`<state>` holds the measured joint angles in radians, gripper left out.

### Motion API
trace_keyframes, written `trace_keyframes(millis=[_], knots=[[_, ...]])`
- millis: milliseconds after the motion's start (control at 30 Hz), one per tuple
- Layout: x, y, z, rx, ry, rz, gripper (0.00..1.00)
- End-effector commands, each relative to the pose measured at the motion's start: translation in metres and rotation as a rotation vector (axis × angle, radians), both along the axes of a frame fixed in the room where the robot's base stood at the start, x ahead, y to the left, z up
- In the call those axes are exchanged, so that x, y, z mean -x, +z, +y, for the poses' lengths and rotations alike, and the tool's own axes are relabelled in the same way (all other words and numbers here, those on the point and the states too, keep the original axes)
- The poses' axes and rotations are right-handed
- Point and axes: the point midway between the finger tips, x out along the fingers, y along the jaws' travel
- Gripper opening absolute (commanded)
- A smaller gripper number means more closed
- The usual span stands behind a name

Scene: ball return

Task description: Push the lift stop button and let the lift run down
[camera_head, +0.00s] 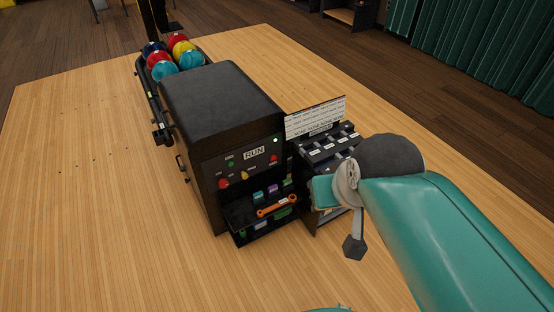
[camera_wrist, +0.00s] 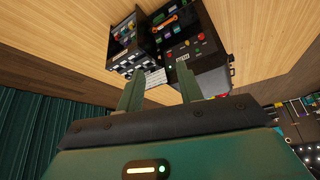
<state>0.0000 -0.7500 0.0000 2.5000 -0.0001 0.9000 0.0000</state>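The black ball-return machine (camera_head: 215,95) stands on the lane floor, its front panel (camera_head: 210,168) facing me. The panel bears a RUN sign (camera_head: 254,152), a left red button (camera_head: 223,184), a right red button (camera_head: 273,158) and a small yellow control (camera_head: 244,176). The labels are too small to read, so I cannot tell which is lift stop. In the wrist view the panel (camera_wrist: 184,48) appears upside down beyond the fingertips. My gripper (camera_wrist: 158,88) is open and empty, its fingers apart and clear of the panel.
An open tray (camera_head: 242,228) below the panel holds an orange wrench (camera_head: 277,207) and small coloured items. A dark compartmented stand (camera_head: 325,150) with a white chart (camera_head: 315,116) is close on the right. Coloured balls (camera_head: 165,70) sit on the rack behind. The floor at left is clear.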

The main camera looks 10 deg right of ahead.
Motion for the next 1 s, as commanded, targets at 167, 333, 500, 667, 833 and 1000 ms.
trace_keyframes(millis=[167,333,500,667,833,1000], knots=[[0.0001,0.0,0.0,0.0,0.0,0.0,0.36],[0.0,0.0,0.0,0.0,0.0,0.0,0.36],[0.0,0.0,0.0,0.0,0.0,0.0,0.19],[0.0,0.0,0.0,0.0,0.0,0.0,0.0],[0.0,0.0,0.0,0.0,0.0,0.0,0.0],[0.0,0.0,0.0,0.0,0.0,0.0,0.0]])
